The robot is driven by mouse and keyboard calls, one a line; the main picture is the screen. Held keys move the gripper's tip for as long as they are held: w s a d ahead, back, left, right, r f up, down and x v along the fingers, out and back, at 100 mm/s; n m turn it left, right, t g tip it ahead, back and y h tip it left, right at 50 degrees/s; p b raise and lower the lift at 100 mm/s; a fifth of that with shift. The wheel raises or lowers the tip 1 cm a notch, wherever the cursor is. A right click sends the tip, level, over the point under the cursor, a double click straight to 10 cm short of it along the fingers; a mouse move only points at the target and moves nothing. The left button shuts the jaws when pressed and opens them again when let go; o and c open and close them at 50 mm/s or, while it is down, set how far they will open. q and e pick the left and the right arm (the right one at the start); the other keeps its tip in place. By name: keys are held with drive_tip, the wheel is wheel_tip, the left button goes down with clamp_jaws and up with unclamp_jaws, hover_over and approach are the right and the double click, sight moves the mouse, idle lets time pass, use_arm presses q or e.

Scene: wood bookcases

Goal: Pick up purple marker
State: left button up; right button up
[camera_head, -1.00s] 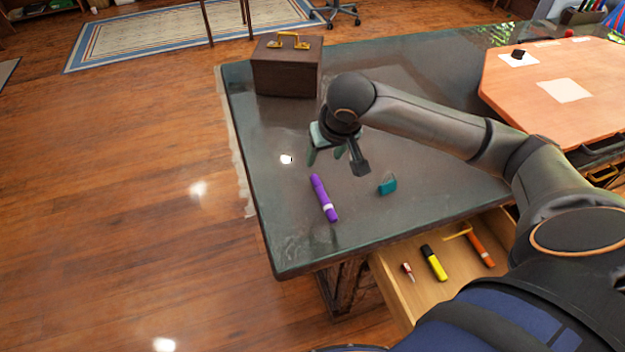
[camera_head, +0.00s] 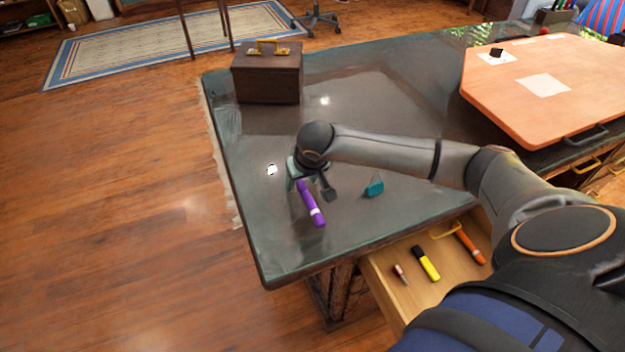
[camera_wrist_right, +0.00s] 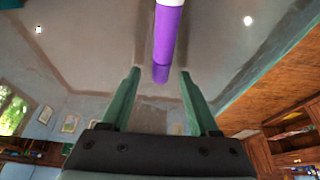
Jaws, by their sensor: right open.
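The purple marker (camera_head: 312,206) lies on the dark glossy table (camera_head: 250,215) near its front left part, with a white band toward its near end. My right gripper (camera_head: 309,190) is over the marker's far end, and its fingers hide part of that end. In the right wrist view, the two green fingers (camera_wrist_right: 159,82) are apart and the purple marker (camera_wrist_right: 168,35) shows between and beyond their tips, not clasped. My left gripper is not in view.
A teal block (camera_head: 374,188) lies right of the marker. A brown case (camera_head: 267,78) stands at the back left of the table. An open drawer (camera_head: 385,294) below the front edge holds a yellow marker (camera_head: 426,263), an orange marker (camera_head: 470,247) and a small item (camera_head: 401,274).

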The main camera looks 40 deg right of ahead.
clamp_jaws()
idle(0.5)
